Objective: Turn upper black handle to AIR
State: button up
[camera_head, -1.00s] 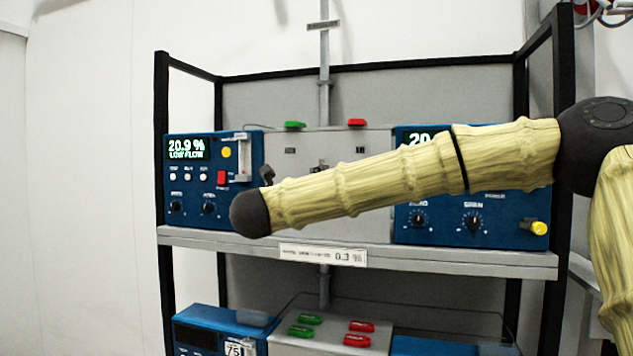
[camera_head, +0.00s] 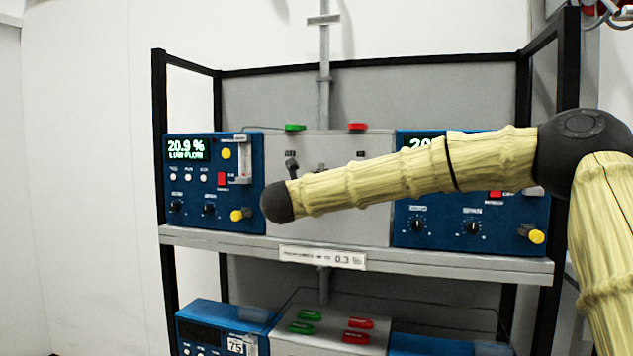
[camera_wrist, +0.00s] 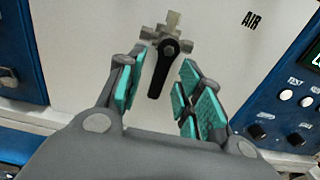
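In the wrist view a black handle (camera_wrist: 162,68) is mounted on a pale metal cross-shaped fitting on a light panel. The handle's free end points down toward my gripper. My gripper (camera_wrist: 164,88) is open, with its teal-padded fingers to the left and right of the handle. There is a gap on each side, wider on the right, and I see no contact. The printed AIR label (camera_wrist: 251,18) is on the panel, up and right of the handle. In the head view my arm hides most of the gripper and the valve area of the grey panel (camera_head: 355,220).
Blue analysers stand on the shelf, one left (camera_head: 228,178) and one right (camera_head: 465,232) of the grey panel. A green handle (camera_head: 295,127) and a red handle (camera_head: 357,127) are on the panel's top. Black frame posts flank the shelf (camera_head: 420,261).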

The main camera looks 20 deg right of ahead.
jog(key=shift+w+d, duration=0.25)
grip_shut()
